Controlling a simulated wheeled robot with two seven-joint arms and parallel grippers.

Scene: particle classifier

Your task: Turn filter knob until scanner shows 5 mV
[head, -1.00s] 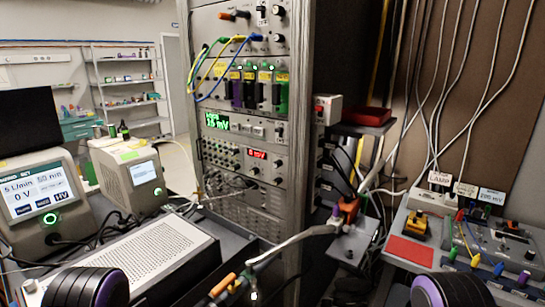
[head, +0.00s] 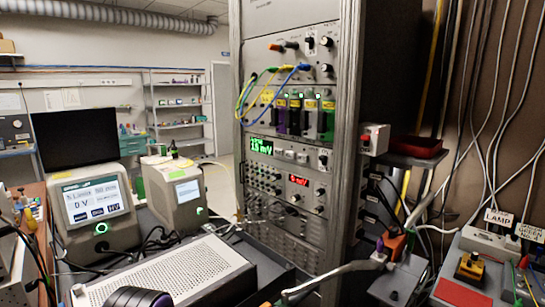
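The tall instrument rack (head: 344,60) stands in the middle of the head view. Its green display (head: 261,147) shows a reading in mV, seemingly 15 mV, and the small print above it is unreadable. A red display (head: 299,180) below it also reads in mV, its digit blurred. Several small knobs sit on the rack panels, including a dark knob (head: 323,160) right of the green display. I cannot tell which knob is the filter knob. Neither gripper is in view; only a black and purple part of my arm shows at the bottom left.
A bench unit with a LAMP label (head: 497,216) and a yellow-based control (head: 470,266) is at the right. A perforated metal box (head: 170,270) is in front of the rack. Two cream instruments (head: 92,207) (head: 175,196) stand at the left. A red tray (head: 413,147) is right of the rack.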

